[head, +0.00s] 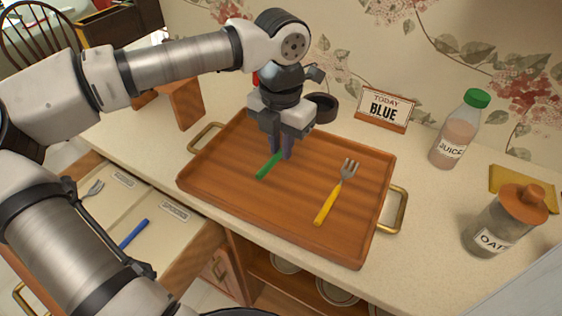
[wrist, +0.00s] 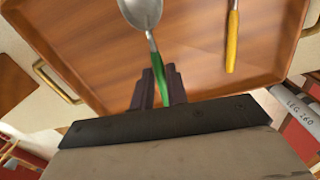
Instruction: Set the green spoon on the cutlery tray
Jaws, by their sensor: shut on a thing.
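The green spoon (head: 268,166) has a green handle, and its silver bowl shows in the wrist view (wrist: 142,12). My gripper (head: 280,155) is shut on the green handle, low over the left half of the wooden tray (head: 220,172). In the wrist view the gripper's fingers (wrist: 158,92) close around the handle, with the bowl pointing away. I cannot tell whether the spoon touches the tray floor. In the head view my gripper hides part of the spoon.
A yellow-handled fork (head: 335,193) lies on the tray's right side. A sign reading "TODAY BLUE" (head: 384,108), a juice bottle (head: 460,130) and an oat jar (head: 503,222) stand behind and right. An open drawer (head: 150,205) at left holds a blue-handled utensil (head: 133,234) and a fork (head: 93,188).

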